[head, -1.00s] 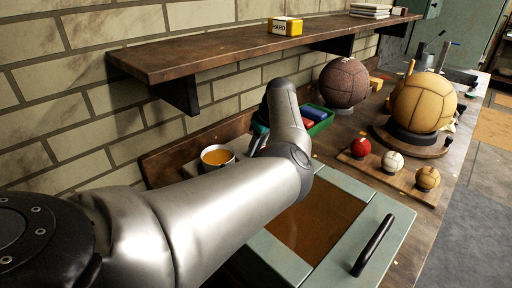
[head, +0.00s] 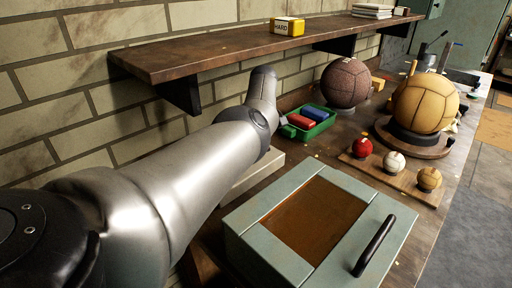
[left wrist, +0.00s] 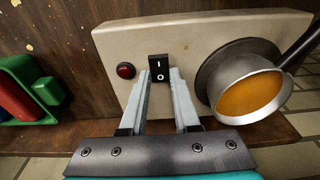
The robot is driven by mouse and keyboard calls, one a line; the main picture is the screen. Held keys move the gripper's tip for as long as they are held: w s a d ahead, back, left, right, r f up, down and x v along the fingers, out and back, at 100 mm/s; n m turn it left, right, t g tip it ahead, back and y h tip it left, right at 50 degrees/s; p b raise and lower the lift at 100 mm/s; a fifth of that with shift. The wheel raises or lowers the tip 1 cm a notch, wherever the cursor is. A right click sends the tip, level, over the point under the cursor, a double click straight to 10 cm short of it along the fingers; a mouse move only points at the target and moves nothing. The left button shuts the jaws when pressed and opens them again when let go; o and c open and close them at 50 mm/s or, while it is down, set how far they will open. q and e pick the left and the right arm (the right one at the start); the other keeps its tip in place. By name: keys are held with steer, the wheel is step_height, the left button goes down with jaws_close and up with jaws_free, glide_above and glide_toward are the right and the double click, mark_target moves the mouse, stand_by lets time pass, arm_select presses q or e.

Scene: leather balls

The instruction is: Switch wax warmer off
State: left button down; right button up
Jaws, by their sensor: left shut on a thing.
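The wax warmer is a cream box (left wrist: 205,32) with a round pot of orange wax (left wrist: 250,95) on its right in the left wrist view. A black rocker switch (left wrist: 158,67) marked I and O sits on the box. I cannot tell which side is pressed. A dark red lamp (left wrist: 125,71) is left of the switch. My left gripper (left wrist: 162,74) has its fingertips closed at the switch, one on each side. In the head view part of the warmer's box (head: 252,178) shows beside my left arm, which hides the pot and the gripper. My right gripper is out of view.
A green tray (head: 308,132) with red and blue blocks stands just beyond the warmer. A grey-green box with a black handle (head: 373,246) is in front. Small balls on a board (head: 405,181) and larger balls stand farther right. A wooden shelf (head: 235,45) overhangs the bench.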

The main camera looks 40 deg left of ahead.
arm_select(q)
steer(key=c, duration=0.9)
jaws_free()
